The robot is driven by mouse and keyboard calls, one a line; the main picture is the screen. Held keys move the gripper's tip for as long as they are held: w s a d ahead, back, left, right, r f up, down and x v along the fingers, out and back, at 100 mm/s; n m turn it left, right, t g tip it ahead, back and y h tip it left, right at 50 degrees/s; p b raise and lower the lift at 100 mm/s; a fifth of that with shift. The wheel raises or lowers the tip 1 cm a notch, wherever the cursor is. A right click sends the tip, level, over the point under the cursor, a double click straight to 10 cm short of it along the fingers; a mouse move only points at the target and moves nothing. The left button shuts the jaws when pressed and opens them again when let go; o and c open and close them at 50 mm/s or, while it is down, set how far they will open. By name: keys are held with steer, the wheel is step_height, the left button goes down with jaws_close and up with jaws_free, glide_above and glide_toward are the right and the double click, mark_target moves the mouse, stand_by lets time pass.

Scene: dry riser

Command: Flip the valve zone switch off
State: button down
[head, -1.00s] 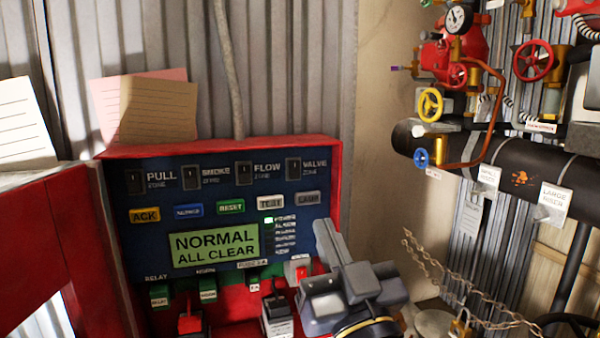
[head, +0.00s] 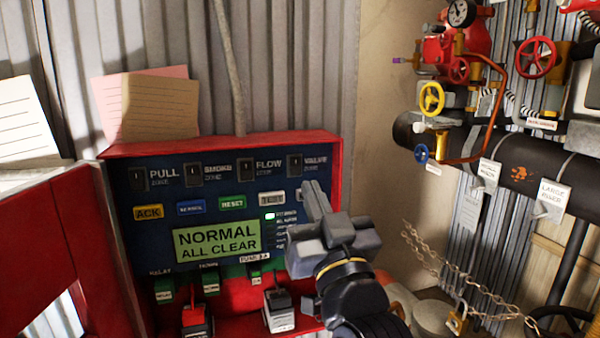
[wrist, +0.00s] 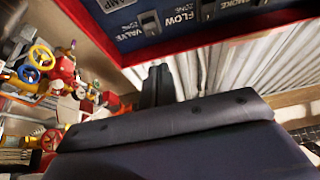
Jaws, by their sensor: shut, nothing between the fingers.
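The valve zone switch (head: 295,167) is a small dark rocker at the top right of the blue panel, left of its VALVE label. In the wrist view the switch (wrist: 150,23) appears at the top, with the lettering upside down. I cannot tell which way its rocker is set. My gripper (head: 312,190) is shut and empty, its fingers pointing up just below the valve switch and covering the lamp button area. In the wrist view the closed fingers (wrist: 156,86) are seen below the panel's red edge, apart from the switch in that picture.
Pull (head: 138,179), smoke (head: 196,174) and flow (head: 246,170) switches sit left in the same row. A red frame (head: 230,145) borders the panel. Notes (head: 160,108) stand above it. Pipes and valve wheels (head: 432,98) are at right.

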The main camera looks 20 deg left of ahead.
mark_target(294, 165)
steer(key=shift+w+a+r+p, duration=0.1)
steer(key=shift+w+a+p, duration=0.2)
steer(key=shift+w+a, duration=0.5)
steer(key=shift+w+a+p, duration=0.3)
steer(key=shift+w+a, duration=0.1)
steer(key=shift+w, duration=0.75)
steer(key=shift+w+a+r+p, duration=0.1)
steer(key=shift+w+a+p, duration=0.2)
steer(key=shift+w+a, duration=0.5)
steer(key=shift+w+d+f, duration=0.15)
steer(key=shift+w+d, duration=0.05)
steer(key=b, duration=0.3)
steer(key=shift+w+a+f+t+b, duration=0.1)
steer(key=shift+w+f+t+b, duration=0.1)
steer(key=shift+f+t+b, duration=0.2)
steer(key=shift+r+p, duration=0.35)
steer(key=shift+p, duration=0.1)
steer(key=shift+f, duration=0.1)
